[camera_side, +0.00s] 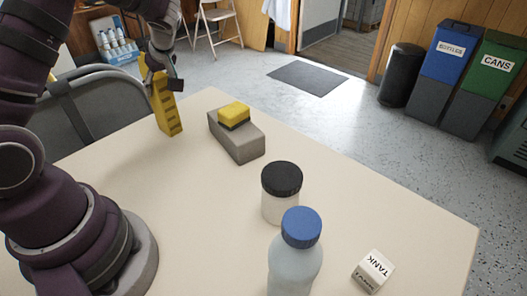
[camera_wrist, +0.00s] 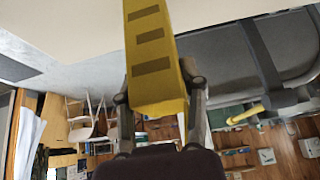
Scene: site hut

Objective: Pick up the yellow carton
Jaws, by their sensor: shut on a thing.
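The yellow carton (camera_side: 167,105) is tall and narrow, with dark bars down one face. In the side view it is slightly tilted, near the table's far left edge. My gripper (camera_side: 162,76) is shut on its upper part. In the wrist view the carton (camera_wrist: 150,40) runs up between the two fingers of my gripper (camera_wrist: 159,90), one on each side. I cannot tell whether the carton's lower end touches the table.
On the table (camera_side: 340,205) are a grey block (camera_side: 238,143) with a yellow-and-black piece (camera_side: 234,113) on top, a black-lidded jar (camera_side: 281,190), a blue-capped bottle (camera_side: 298,250) and a white lettered cube (camera_side: 373,270). A chair (camera_side: 95,115) stands beyond the left edge.

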